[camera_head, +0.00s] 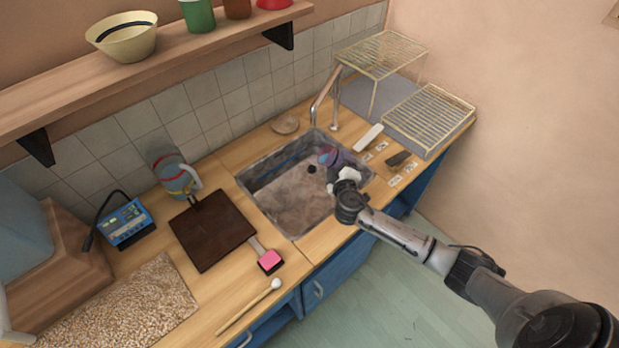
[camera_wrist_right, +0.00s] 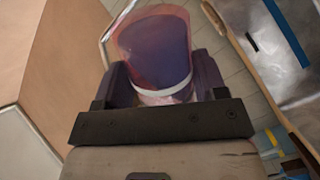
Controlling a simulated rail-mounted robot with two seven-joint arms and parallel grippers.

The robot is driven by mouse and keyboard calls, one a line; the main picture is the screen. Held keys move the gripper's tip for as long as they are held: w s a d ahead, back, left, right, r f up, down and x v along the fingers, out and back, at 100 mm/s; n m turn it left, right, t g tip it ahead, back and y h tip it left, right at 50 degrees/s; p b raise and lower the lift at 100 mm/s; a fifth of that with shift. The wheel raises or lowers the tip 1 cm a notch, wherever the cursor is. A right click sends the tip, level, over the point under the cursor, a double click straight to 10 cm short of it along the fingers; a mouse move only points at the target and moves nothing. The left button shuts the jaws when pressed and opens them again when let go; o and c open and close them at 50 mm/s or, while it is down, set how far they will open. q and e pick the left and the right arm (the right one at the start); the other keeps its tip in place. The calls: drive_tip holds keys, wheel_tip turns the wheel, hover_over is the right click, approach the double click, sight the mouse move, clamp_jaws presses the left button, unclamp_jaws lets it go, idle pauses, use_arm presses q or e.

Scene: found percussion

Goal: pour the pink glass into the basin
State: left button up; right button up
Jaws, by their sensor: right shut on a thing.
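My right gripper (camera_head: 336,166) is shut on the pink glass (camera_head: 326,155) and holds it over the right back part of the basin (camera_head: 295,205). In the right wrist view the glass (camera_wrist_right: 155,45) stands between the two fingers (camera_wrist_right: 165,85); it is see-through, pinkish with a purple-blue tone and a pale band low down. In the head view it looks tilted, its mouth towards the left. Whether it holds liquid I cannot tell. The basin is a grey sink with a dark drain (camera_head: 311,169). My left gripper is not in view.
A wire rack (camera_head: 430,115) stands to the right. A dark board (camera_head: 212,230), a pink-ended tool (camera_head: 270,261), a kettle-like jug (camera_head: 176,175) and a blue device (camera_head: 128,223) lie left of the basin.

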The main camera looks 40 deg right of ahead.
drive_tip(key=shift+f+n, duration=0.5)
drive_tip(key=shift+f, duration=0.1)
drive_tip(key=shift+f+n+g+p, duration=0.1)
drive_tip(key=shift+n+g+p, duration=0.2)
idle(0.5)
drive_tip(key=shift+w+a+f+n, duration=0.1)
drive_tip(key=shift+f+n, duration=0.05)
drive_tip(key=shift+n, duration=0.35)
drive_tip(key=shift+w+a+f+n+h, duration=0.15)
drive_tip(key=shift+a+f+n+h, duration=0.15)
drive_tip(key=shift+f, duration=0.2)
idle(0.4)
drive_tip(key=shift+w+a+f+n, duration=0.25)
drive_tip(key=shift+f+n, duration=0.15)
drive_tip(key=shift+f, duration=0.15)
drive_tip(key=shift+r, duration=0.15)
drive_tip(key=shift+r+n+p, duration=0.15)
drive_tip(key=shift+n+p, duration=0.2)
drive_tip(key=shift+n, duration=0.05)
drive_tip(key=shift+w+a+r+n+p, duration=0.2)
drive_tip(key=shift+r+n+p, duration=0.1)
drive_tip(key=shift+n+p, duration=0.25)
idle(0.6)
